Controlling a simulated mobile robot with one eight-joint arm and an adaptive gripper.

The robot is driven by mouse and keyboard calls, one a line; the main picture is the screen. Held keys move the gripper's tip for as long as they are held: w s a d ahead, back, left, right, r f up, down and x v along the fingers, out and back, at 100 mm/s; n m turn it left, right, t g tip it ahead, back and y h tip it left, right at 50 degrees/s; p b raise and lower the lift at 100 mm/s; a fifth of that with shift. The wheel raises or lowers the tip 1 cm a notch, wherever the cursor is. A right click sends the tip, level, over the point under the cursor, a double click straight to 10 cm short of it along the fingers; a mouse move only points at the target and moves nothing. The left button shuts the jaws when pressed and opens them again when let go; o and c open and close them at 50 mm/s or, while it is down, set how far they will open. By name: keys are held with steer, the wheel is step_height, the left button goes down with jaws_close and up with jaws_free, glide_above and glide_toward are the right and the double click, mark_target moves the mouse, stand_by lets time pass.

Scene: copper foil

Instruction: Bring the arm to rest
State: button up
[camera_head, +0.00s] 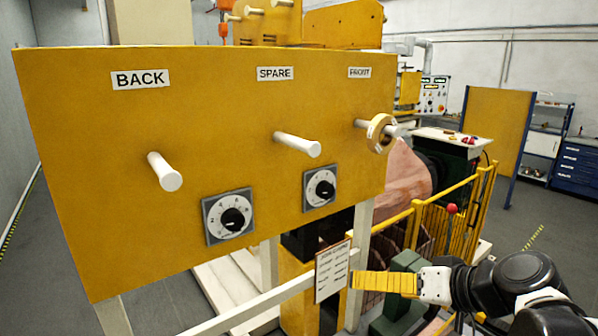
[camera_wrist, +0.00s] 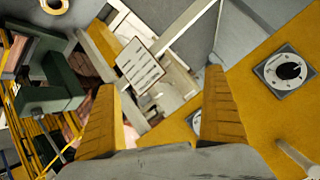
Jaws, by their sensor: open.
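My gripper (camera_head: 385,284) is at the lower right in the head view, with its yellow ribbed finger pointing left, below the right end of the yellow panel (camera_head: 110,205). In the wrist view my gripper (camera_wrist: 160,115) shows two yellow fingers spread wide apart with nothing between them. My dark arm reaches in from the lower right corner of the head view. The gripper appears apart from the panel. A small instruction sign (camera_head: 332,271) is just left of the fingertips in the head view, and it lies beyond the fingers in the wrist view (camera_wrist: 139,66).
The panel carries white pegs at BACK (camera_head: 165,171), SPARE (camera_head: 297,144) and FRONT, with a brass ring (camera_head: 381,133) on the FRONT peg. Two dials (camera_head: 228,216) sit below. Yellow railings (camera_head: 459,215) and a green machine part (camera_head: 402,285) stand close to the gripper. Open floor lies at the right.

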steer(key=s+d+f+h+b, duration=0.1)
steer(key=s+f+b, duration=0.3)
steer(key=f, duration=0.5)
steer(key=s+d+f+g+h+b, duration=0.1)
steer(key=s+f+h+b, duration=0.2)
steer(key=f+b, duration=0.5)
steer(key=s+d+f+h+b, duration=0.1)
steer(key=s+f+h+b, duration=0.2)
steer(key=f, duration=0.8)
steer(key=s+b, duration=0.2)
steer(key=b, duration=0.1)
steer(key=shift+m+g, duration=0.4)
